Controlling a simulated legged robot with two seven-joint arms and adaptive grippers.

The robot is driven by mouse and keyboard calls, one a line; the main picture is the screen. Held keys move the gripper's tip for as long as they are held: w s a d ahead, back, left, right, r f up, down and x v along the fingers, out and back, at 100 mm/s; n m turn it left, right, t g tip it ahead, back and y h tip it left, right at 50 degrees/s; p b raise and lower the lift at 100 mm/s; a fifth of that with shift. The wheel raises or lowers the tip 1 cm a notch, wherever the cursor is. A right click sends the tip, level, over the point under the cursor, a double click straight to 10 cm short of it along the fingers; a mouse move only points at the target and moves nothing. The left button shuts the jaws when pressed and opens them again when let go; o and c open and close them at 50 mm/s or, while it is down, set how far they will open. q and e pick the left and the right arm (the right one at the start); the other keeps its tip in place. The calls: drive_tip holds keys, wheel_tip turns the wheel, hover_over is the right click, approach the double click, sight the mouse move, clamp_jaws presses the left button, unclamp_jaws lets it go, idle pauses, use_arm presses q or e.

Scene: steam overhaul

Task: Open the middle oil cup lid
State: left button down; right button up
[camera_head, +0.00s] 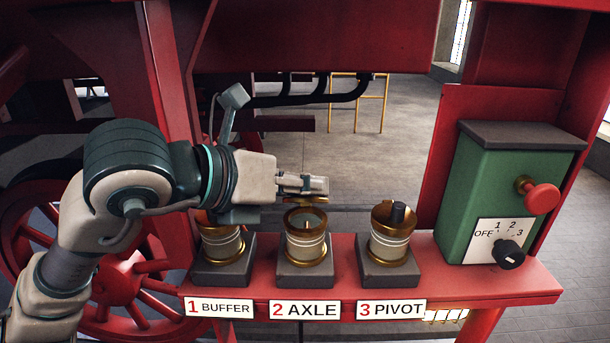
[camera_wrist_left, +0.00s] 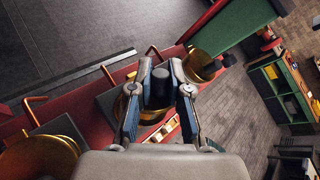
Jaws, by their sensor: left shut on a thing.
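The middle oil cup (camera_head: 305,246), labelled 2 AXLE, is a brass and pale cup on a dark block. Its top is uncovered and I see into its mouth. Its brass lid (camera_head: 318,194) is raised above and behind the mouth. My left gripper (camera_head: 312,183) is over the cup, shut on the lid's black knob. In the left wrist view the knob (camera_wrist_left: 160,87) is between the two fingers, with brass below it. Part of the lid is hidden by the gripper. My right gripper is not in view.
The oil cup labelled 1 BUFFER (camera_head: 222,246) is partly hidden by my left gripper. The cup labelled 3 PIVOT (camera_head: 390,246) has a black knob on top. A green control box (camera_head: 488,190) with a red button and black dial stands right on the red shelf (camera_head: 485,287).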

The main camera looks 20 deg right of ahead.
use_arm(q)
drive_tip(key=p, duration=0.1)
drive_tip(key=w+n+g+y+p, duration=0.1)
drive_tip(key=shift+d+r+p, duration=0.15)
drive_tip(key=shift+r+p, duration=0.15)
drive_tip(key=shift+r, duration=0.05)
drive_tip(key=shift+w+f+n+g+p, duration=0.1)
drive_tip(key=shift+w+n+g+p, duration=0.3)
drive_tip(key=shift+g+p, duration=0.4)
drive_tip(key=shift+d+f+y+p, duration=0.1)
drive_tip(key=shift+f+y+p, duration=0.05)
drive_tip(key=shift+y+p, duration=0.15)
drive_tip(key=shift+w, duration=0.1)
